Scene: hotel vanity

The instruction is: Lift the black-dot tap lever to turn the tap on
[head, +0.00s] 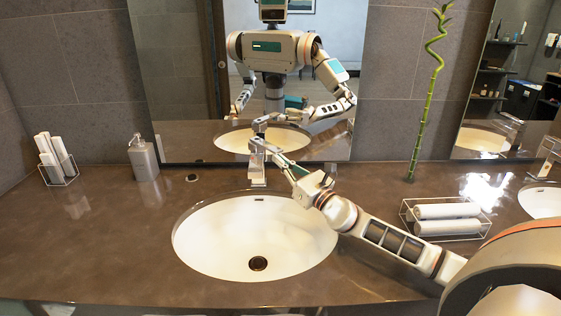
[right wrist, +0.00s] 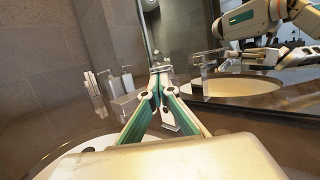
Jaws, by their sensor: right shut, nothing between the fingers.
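A chrome tap (head: 257,177) stands behind the middle basin (head: 205,245). My right gripper (head: 260,143) is shut and empty, with its fingertips at the top of this tap and covering much of its lever. In the right wrist view the shut fingertips (right wrist: 160,69) meet just above and in front of the tap body (right wrist: 169,118). Whether they touch the lever, I cannot tell. No black dot can be made out on the tap. No water shows in the basin. My left gripper is not directly in view.
A wall mirror (head: 185,120) behind the tap reflects me. A soap dispenser (head: 143,160) and a holder with white rolls (head: 57,160) stand at left. A wire basket of rolled towels (head: 445,218), a bamboo stalk (head: 424,120) and another tap (head: 547,158) are at right.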

